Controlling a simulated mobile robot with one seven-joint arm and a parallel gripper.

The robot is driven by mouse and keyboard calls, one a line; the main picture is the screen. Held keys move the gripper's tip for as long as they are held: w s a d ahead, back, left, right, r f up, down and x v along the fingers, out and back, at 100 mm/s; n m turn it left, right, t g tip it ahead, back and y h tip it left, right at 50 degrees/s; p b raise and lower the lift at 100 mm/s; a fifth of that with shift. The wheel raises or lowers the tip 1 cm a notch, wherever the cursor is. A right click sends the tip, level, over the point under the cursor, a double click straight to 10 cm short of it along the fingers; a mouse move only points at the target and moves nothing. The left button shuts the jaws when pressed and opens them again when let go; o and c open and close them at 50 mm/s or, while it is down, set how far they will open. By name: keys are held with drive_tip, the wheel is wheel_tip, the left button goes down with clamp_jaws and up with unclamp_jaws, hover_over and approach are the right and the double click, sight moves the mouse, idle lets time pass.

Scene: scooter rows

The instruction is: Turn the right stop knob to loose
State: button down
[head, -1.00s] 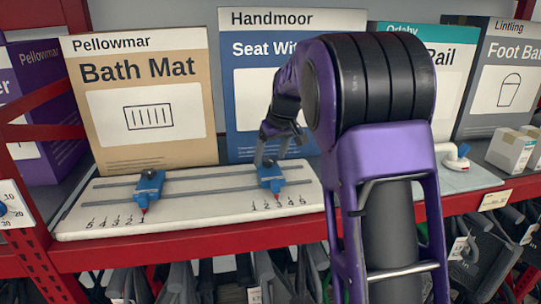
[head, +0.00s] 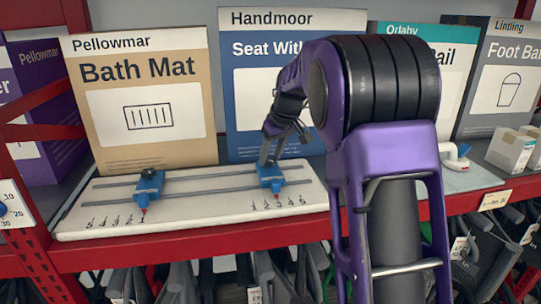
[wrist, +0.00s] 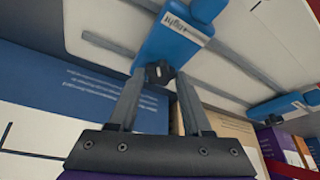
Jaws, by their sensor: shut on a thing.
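A white board (head: 190,225) on the shelf has two rails with a blue stop on each side. The right stop (head: 270,177) has a red pointer near the middle of the right number scale. In the wrist view the right stop (wrist: 178,42) carries a label, upside down, that seems to read "tight". Its dark knob (wrist: 158,73) sits between my fingertips. My gripper (head: 268,158) comes down from above and behind, shut on this knob. The left stop (head: 149,186) stands near the 1 of the left scale; it also shows in the wrist view (wrist: 288,105).
Tall boxes stand right behind the board: a tan Bath Mat box (head: 148,70) and a blue Handmoor box (head: 245,110). A red shelf edge (head: 200,250) runs along the front. A red post (head: 25,255) stands at left. White boxes (head: 512,150) sit at right.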

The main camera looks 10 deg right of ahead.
drive_tip(key=n, duration=0.1)
drive_tip(key=n+y, duration=0.1)
drive_tip(key=n, duration=0.1)
drive_tip(key=n+g, duration=0.1)
drive_tip(key=n, duration=0.1)
drive_tip(key=shift+w+d+y, duration=0.2)
drive_tip(key=shift+d+y, duration=0.05)
drive_tip(key=shift+y, duration=0.15)
drive_tip(key=n+g, duration=0.1)
drive_tip(key=n, duration=0.3)
drive_tip(key=shift+w+d+n+g+y, duration=0.1)
drive_tip(key=shift+w+n+g+y, duration=0.05)
drive_tip(key=shift+n+g+y, duration=0.2)
drive_tip(key=n, duration=0.1)
drive_tip(key=n+g, duration=0.1)
drive_tip(key=n, duration=0.1)
drive_tip(key=n+g, duration=0.1)
drive_tip(key=n, duration=0.1)
drive_tip(key=shift+w+n, duration=0.25)
drive_tip(key=shift+w, duration=0.05)
drive_tip(key=shift+w+n+g, duration=0.1)
drive_tip(key=shift+n+g, duration=0.75)
drive_tip(key=shift+n, duration=1.35)
drive_tip(key=shift+c, duration=1.7)
unclamp_jaws()
drive_tip(key=shift+m, duration=0.4)
